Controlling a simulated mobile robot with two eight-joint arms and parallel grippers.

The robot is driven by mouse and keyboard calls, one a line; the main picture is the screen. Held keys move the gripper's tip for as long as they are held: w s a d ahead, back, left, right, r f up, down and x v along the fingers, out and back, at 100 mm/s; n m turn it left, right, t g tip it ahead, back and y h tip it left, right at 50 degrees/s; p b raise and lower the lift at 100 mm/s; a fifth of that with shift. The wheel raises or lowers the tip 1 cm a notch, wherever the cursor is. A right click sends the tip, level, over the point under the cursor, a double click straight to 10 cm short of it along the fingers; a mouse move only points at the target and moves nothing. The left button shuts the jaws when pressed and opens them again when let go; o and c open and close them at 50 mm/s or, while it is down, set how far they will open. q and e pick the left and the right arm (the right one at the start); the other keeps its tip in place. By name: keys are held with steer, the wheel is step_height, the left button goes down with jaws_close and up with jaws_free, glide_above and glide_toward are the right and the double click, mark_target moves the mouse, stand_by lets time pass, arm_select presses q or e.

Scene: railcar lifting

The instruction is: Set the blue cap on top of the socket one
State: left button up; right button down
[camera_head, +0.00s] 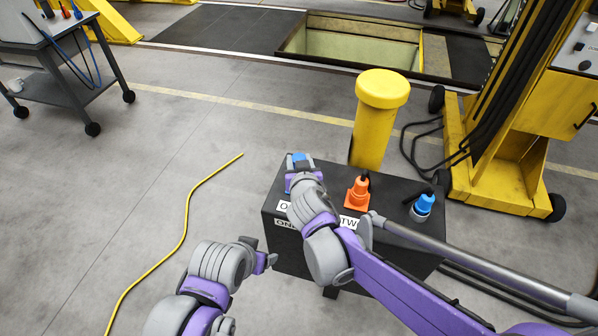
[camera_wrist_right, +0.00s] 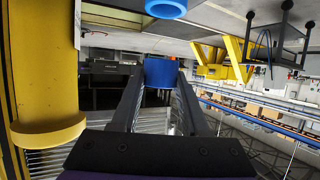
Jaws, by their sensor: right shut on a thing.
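The blue cap (camera_wrist_right: 160,72) is between the fingertips of my right gripper (camera_wrist_right: 158,85), which is shut on it. In the head view, blue shows at the right gripper (camera_head: 299,163), above the back left of the black box (camera_head: 400,248). A blue ring (camera_wrist_right: 166,8), cut by the top edge of the wrist view, is apart from the cap; I cannot tell surely whether it is socket one. My arm hides much of the box's left side, including part of the label ONE (camera_head: 285,223). My left gripper (camera_head: 264,262) is low, left of the box; its jaw state is unclear.
An orange plug (camera_head: 358,194) and a blue-topped connector (camera_head: 422,206) stand on the box to the right. A yellow post (camera_head: 372,130) rises behind it. A yellow lifting column (camera_head: 495,150) stands right. A yellow cable (camera_head: 184,232) lies on open floor to the left.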

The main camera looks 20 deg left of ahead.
step_height(320, 180, down, 4)
steer(key=shift+w+f, duration=0.15)
steer(key=shift+f, duration=0.1)
steer(key=shift+f+b, duration=0.45)
steer(key=c, duration=0.6)
jaws_free()
steer(key=shift+o, duration=1)
